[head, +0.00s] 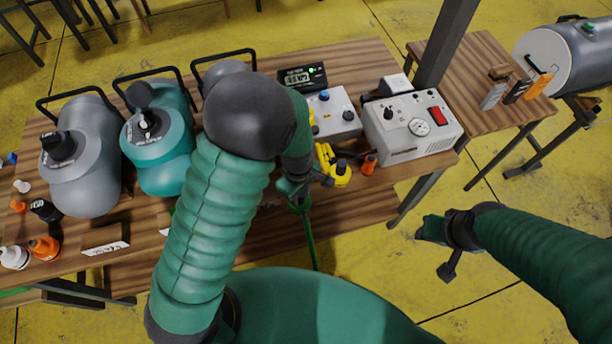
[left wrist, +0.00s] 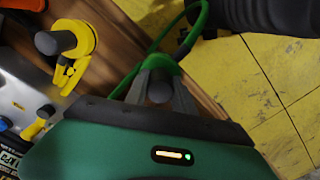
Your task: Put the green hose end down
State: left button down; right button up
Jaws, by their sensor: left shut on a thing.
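My left gripper (head: 297,190) is at the front edge of the wooden workbench (head: 350,53), and in the left wrist view its fingers (left wrist: 160,88) are shut on the green hose end (left wrist: 158,63). The green hose (head: 309,238) hangs down from the gripper past the bench edge. In the left wrist view the hose (left wrist: 143,66) loops upward from the fingers. The exact grip on the end is partly hidden by the fingers. My right gripper (head: 437,245) is off to the right above the yellow floor, away from the bench; its fingers are too unclear to judge.
Grey (head: 84,160) and teal (head: 160,150) tanks stand left. A side table (head: 480,90) is at right.

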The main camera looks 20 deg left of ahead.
pick_arm(q)
jog(key=w+f, duration=0.1)
jog(key=w, duration=0.2)
jog(key=w+f+p, duration=0.1)
jog(key=w+f, duration=0.1)
jog(key=w+f+p, duration=0.1)
jog(key=w, duration=0.2)
jog(key=shift+w+a+f, duration=0.15)
jog(key=shift+w+a, duration=0.15)
jog(key=shift+a, duration=0.05)
jog(key=c, duration=1.3)
grip_release()
jog(key=shift+c, duration=0.2)
jog(key=shift+o, duration=1.2)
jog(key=shift+d, duration=0.15)
jog(key=shift+o, duration=0.2)
jog(key=shift+d, duration=0.1)
pick_arm(e)
jog(key=shift+w+d+r, duration=0.1)
jog(key=shift+d+r, duration=0.1)
jog(key=shift+r, duration=0.35)
jog(key=shift+w+d+r, duration=0.1)
jog(key=shift+d+r, duration=0.1)
jog(key=shift+r, duration=0.3)
